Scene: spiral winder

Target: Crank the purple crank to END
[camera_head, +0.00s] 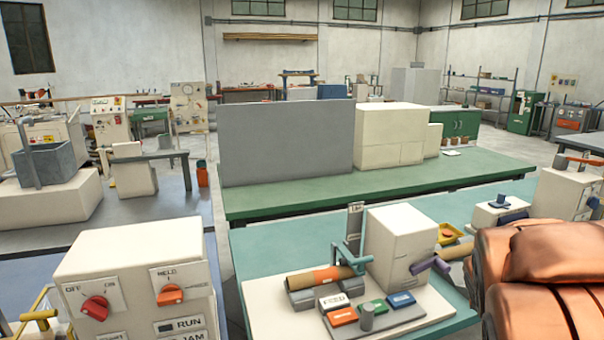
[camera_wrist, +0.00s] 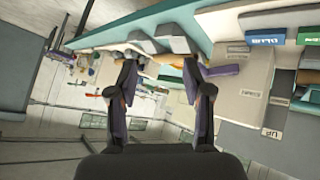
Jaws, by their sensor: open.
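The purple crank (camera_head: 441,265) sticks out from the right-hand side of the cream winder housing (camera_head: 400,240) in the head view. Small markings show on that face, but I cannot read END. In the wrist view the purple crank (camera_wrist: 226,70) lies just right of the right finger, farther off than the fingers. My gripper (camera_wrist: 160,65) is open and empty there, apart from the crank.
A brown roll (camera_head: 320,277) lies on the winder's left. Coloured label blocks (camera_head: 371,308) and a grey knob (camera_head: 367,316) stand in front. The teal tabletop (camera_head: 270,250) is partly clear.

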